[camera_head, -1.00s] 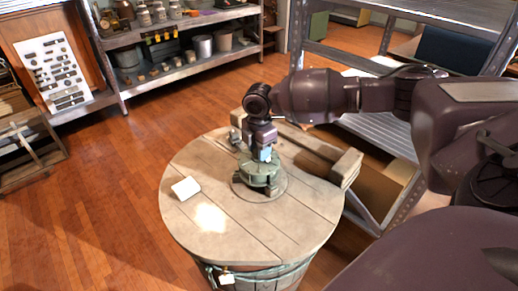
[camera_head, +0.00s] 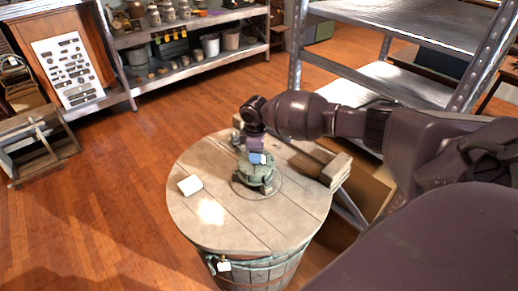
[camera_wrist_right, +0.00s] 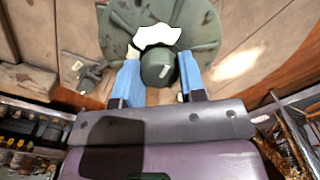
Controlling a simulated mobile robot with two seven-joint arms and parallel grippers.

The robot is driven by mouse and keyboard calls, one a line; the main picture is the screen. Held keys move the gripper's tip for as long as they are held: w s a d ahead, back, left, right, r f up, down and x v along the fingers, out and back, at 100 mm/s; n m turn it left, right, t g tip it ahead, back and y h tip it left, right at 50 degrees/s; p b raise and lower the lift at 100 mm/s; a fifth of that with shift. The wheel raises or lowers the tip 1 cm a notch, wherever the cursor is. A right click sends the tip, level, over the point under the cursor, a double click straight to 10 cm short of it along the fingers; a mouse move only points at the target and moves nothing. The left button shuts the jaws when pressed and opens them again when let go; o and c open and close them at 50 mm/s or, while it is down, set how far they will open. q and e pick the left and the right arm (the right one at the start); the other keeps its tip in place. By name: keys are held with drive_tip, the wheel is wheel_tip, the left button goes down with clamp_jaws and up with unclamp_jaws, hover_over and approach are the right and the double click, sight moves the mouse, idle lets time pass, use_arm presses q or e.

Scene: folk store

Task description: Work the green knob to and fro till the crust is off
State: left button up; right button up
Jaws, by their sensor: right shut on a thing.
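The green knob (camera_wrist_right: 158,70) stands up from a round green metal fitting (camera_head: 257,182) on the wooden barrel top (camera_head: 207,225). My right gripper (camera_head: 258,158) comes down onto it from above. In the right wrist view its blue fingers (camera_wrist_right: 160,80) are on both sides of the knob and shut on it. A ragged white patch (camera_wrist_right: 158,35) shows beside the knob over the green fitting (camera_wrist_right: 198,35); I cannot tell whether it is the crust. In the head view the gripper hides most of the knob. My left gripper is not in view.
A white block (camera_head: 190,185) lies on the barrel top, left of the fitting. A thick wooden piece (camera_head: 325,165) lies at the back right. Metal shelving (camera_head: 425,88) stands close on the right.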

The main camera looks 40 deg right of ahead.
drive_tip(key=shift+r+m+p, duration=0.35)
drive_tip(key=shift+m+p, duration=0.45)
drive_tip(key=shift+m, duration=0.1)
drive_tip(key=m+p, duration=0.3)
drive_tip(key=m, duration=0.1)
drive_tip(key=m+p, duration=0.4)
drive_tip(key=shift+s+f, duration=0.1)
drive_tip(key=shift+f, duration=0.1)
drive_tip(key=shift+a+m+p, duration=0.1)
drive_tip(key=shift+m+p, duration=0.6)
drive_tip(key=shift+p, duration=0.05)
drive_tip(key=shift+f+m+p, duration=0.15)
drive_tip(key=shift+m+p, duration=0.45)
drive_tip(key=shift+m, duration=0.2)
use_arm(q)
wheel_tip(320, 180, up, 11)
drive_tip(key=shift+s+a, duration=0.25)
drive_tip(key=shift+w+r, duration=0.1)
use_arm(e)
drive_tip(key=o, duration=0.9)
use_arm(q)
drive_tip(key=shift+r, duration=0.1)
